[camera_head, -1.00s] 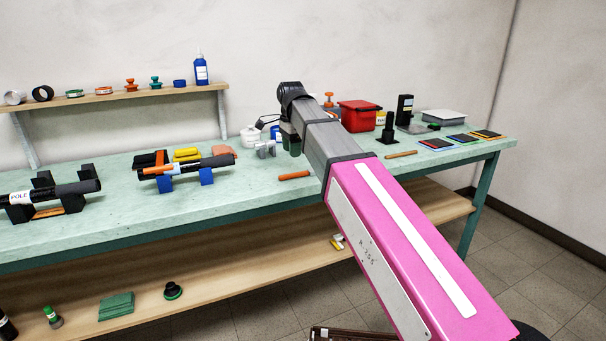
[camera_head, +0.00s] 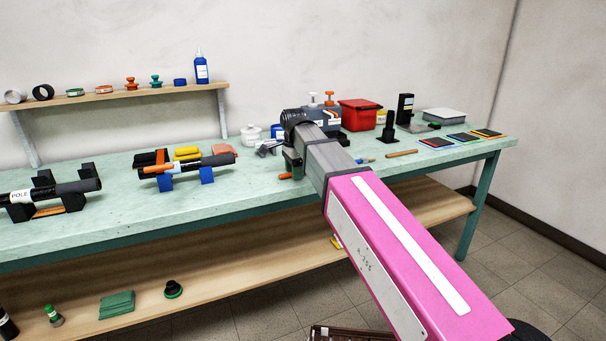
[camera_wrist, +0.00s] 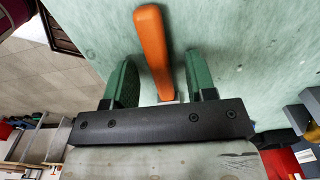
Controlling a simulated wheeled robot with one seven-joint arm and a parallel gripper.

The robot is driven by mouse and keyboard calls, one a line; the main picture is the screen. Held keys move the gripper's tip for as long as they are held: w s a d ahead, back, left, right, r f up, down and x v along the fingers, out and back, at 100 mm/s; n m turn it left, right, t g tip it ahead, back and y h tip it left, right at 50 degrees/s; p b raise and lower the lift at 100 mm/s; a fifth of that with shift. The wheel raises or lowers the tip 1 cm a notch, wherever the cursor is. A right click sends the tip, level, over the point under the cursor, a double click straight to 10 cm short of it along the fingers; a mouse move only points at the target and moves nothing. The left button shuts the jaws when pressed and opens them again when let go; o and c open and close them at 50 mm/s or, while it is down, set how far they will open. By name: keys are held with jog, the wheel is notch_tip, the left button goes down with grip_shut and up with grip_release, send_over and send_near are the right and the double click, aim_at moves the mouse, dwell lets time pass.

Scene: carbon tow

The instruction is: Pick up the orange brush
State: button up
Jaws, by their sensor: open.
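The orange brush (camera_wrist: 153,45) lies on the pale green bench top. In the wrist view its orange handle runs between my two green fingers, and its far end by the gripper's black bar is partly hidden. My gripper (camera_wrist: 160,80) is open, with a finger on each side of the handle and a visible gap on both sides. In the head view my gripper (camera_head: 292,165) is low over the bench. Only a short orange end of the brush (camera_head: 285,176) shows there, left of the fingers; my arm hides the rest.
On the bench (camera_head: 240,195), a black tube on blue supports (camera_head: 206,176) stands to the left. A red box (camera_head: 360,114) and bottles stand behind my arm. A thin wooden stick (camera_head: 401,154) lies to the right. The bench front near the brush is clear.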

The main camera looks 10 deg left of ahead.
grip_shut()
jog(key=shift+r, duration=0.1)
jog(key=shift+r, duration=0.5)
jog(key=r, duration=0.3)
jog(key=shift+s+a+r, duration=0.1)
jog(key=shift+s+r, duration=0.15)
jog(key=shift+s, duration=0.15)
jog(key=s+a+r, duration=0.4)
jog(key=s+r, duration=0.2)
jog(key=s, duration=0.4)
jog(key=shift+a+r, duration=0.2)
